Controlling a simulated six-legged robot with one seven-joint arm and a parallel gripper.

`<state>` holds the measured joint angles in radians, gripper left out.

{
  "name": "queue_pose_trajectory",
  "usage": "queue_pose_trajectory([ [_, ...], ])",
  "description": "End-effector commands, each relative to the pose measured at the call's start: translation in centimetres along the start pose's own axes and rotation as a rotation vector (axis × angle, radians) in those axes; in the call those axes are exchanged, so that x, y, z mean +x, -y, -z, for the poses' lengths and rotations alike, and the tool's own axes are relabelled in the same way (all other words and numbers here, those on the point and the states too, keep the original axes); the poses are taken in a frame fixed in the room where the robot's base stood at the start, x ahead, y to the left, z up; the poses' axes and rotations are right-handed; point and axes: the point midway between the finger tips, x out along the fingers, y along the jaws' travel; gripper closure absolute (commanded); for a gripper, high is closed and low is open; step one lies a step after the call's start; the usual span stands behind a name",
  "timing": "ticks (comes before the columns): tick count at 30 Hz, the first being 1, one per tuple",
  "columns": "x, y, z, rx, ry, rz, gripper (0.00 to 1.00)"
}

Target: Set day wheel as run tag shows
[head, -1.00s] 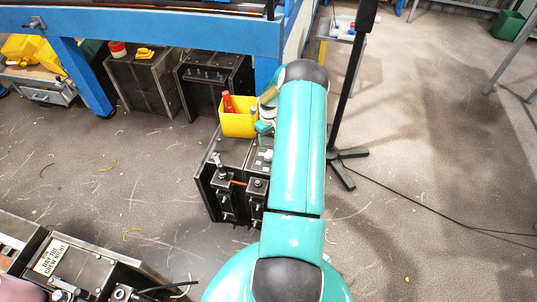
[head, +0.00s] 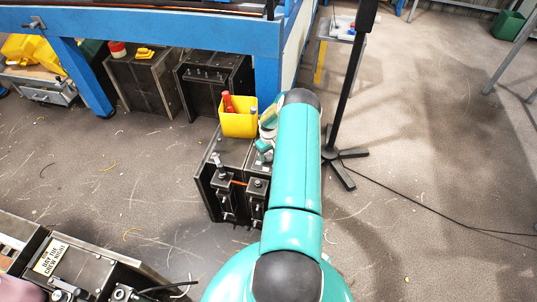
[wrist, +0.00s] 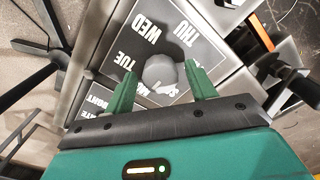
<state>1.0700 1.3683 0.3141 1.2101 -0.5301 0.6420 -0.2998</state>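In the wrist view a dark dial plate (wrist: 188,52) carries white day words; WED, THU and TUE are readable and others are partly hidden. A round grey knob (wrist: 160,73) stands over the plate. My gripper (wrist: 161,88) is open, with one green finger on each side of the knob and what looks like a small gap at each side. In the head view my arm hides most of the gripper and the dial.
A dark metal case (head: 232,152) stands on the floor, with a yellow bin (head: 238,123) of red-handled things at its back. A black stand (head: 343,155) is right of my arm. A white-labelled case (head: 75,265) is at the lower left. Floor at right is mostly clear.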

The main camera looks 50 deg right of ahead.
Motion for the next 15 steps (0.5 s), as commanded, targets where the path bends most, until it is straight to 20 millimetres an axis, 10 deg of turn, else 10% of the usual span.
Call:
queue_pose_trajectory([
  [6,-0.02,0.00,-0.01,0.000,0.000,0.000,0.86],
  [15,-0.04,0.03,0.02,0.026,0.000,0.000,0.86],
])
